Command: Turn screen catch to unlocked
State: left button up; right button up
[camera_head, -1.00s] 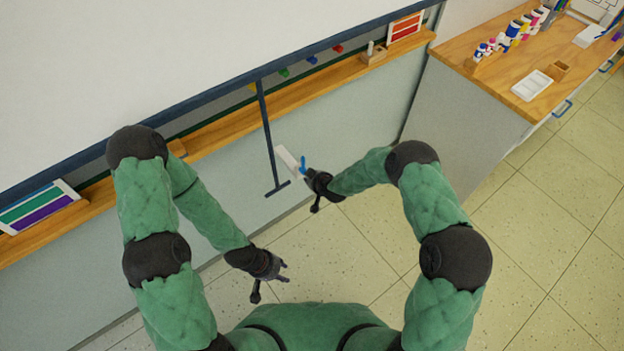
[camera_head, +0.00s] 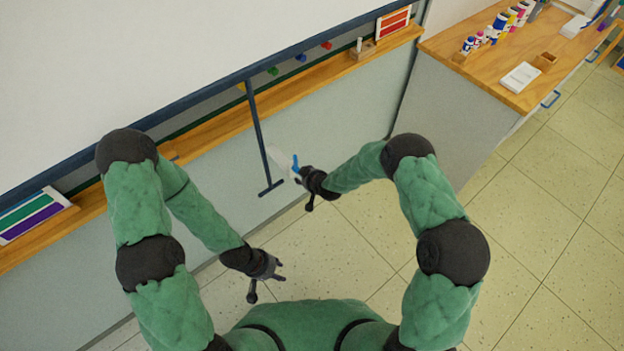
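The screen catch is a white plate (camera_head: 279,157) with a small blue lever (camera_head: 295,163), low on the pale wall beside the screen's hanging pull bar (camera_head: 259,140). The lever looks about upright in the picture. My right gripper (camera_head: 301,174) is at the lever's lower end. Its fingertips are small and partly hidden, so I cannot tell whether it touches or grips the lever. My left gripper (camera_head: 280,270) hangs over the floor, away from the catch, with its fingertips apart and nothing between them. The white screen (camera_head: 150,60) with its dark blue lower edge is down above the catch.
A wooden ledge (camera_head: 225,122) runs along the wall, with coloured cards (camera_head: 33,214) at left and a small wooden block (camera_head: 362,49) at right. A wood-topped cabinet (camera_head: 455,105) with paint bottles stands at right. The tiled floor (camera_head: 560,230) there is clear.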

jog(key=v, duration=1)
jog(key=shift+s+r, duration=0.25)
jog(key=shift+d+f, duration=0.1)
jog(key=s+d+f+m+g, duration=0.2)
jog(key=s+f, duration=0.1)
jog(key=s, duration=0.6)
jog(key=s+d+f+m+g, duration=0.1)
jog(key=s+f+m+g, duration=0.1)
jog(key=s, duration=0.6)
jog(key=s+d+f+m+g, duration=0.2)
jog(key=s+f+m+g, duration=0.1)
jog(key=s, duration=0.6)
jog(key=shift+s+d+f+g, duration=0.3)
jog(key=shift+f, duration=0.35)
